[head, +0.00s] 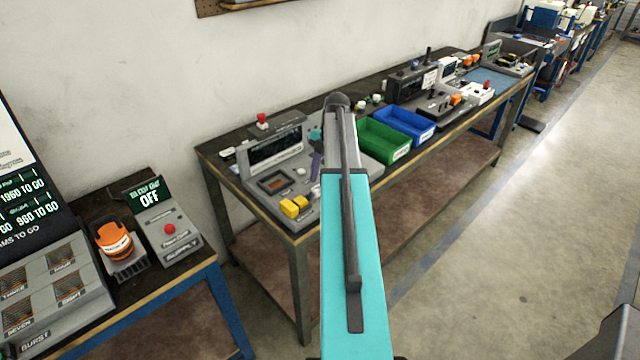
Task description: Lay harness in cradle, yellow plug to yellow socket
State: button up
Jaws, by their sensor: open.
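A grey sloped station (258,187) stands at the near end of the long bench, with a dark display panel on its back. A dark recessed window with a brownish inside (273,184) is set in its face. Two yellow blocks (293,207) sit at its front edge; I cannot tell whether either is the plug or the socket. I cannot make out the harness or cradle for certain. My teal arm rises through the middle and covers the station's right part. A small dark purple piece (316,165) shows beside the arm, too unclear to name. My gripper's fingertips are hidden.
A green bin (384,139) and a blue bin (404,124) stand right of my arm on the bench. Further stations line its far end. A separate blue-framed bench with an orange device (114,241) is at left. Floor (500,230) at right is clear.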

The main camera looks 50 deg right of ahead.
jog(key=b+v, duration=0.3)
jog(key=v, duration=0.7)
jog(key=shift+r, duration=0.15)
dwell(0.7)
